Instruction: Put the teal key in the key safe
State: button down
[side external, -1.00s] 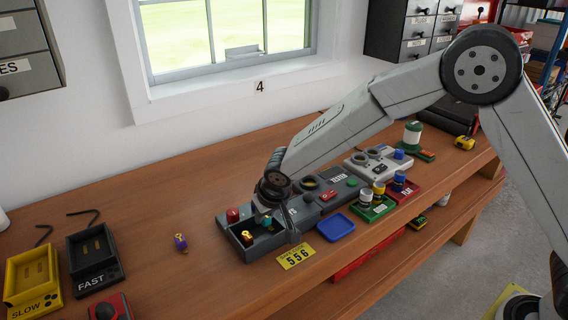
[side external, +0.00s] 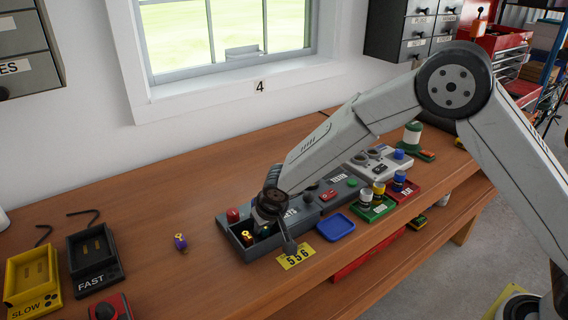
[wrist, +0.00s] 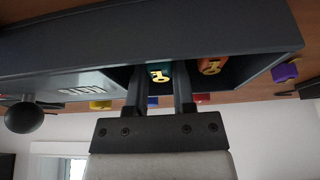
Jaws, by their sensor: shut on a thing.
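The key safe (side external: 227,235) is a dark grey open-topped box on the workbench, also seen in the wrist view (wrist: 270,32). My gripper (side external: 266,230) is down at its open compartment. In the wrist view my gripper (wrist: 159,88) is shut on the teal key (wrist: 159,76), which sits between the two fingers and shows a yellow key mark. The teal key appears within the compartment opening; I cannot tell whether it touches the floor. An orange-and-yellow key (wrist: 211,65) is in the same compartment beside it, also visible in the side view (side external: 247,237).
A purple key (side external: 180,242) stands on the bench left of the safe. A blue tray (side external: 336,227) and a yellow 556 plate (side external: 296,256) lie right and in front. Yellow SLOW (side external: 27,275) and black FAST (side external: 93,262) holders stand far left.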

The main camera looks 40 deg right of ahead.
jog(key=shift+f, duration=0.1)
jog(key=c, duration=0.7)
grip_release()
jog(key=shift+c, duration=0.2)
jog(key=v, duration=1.2)
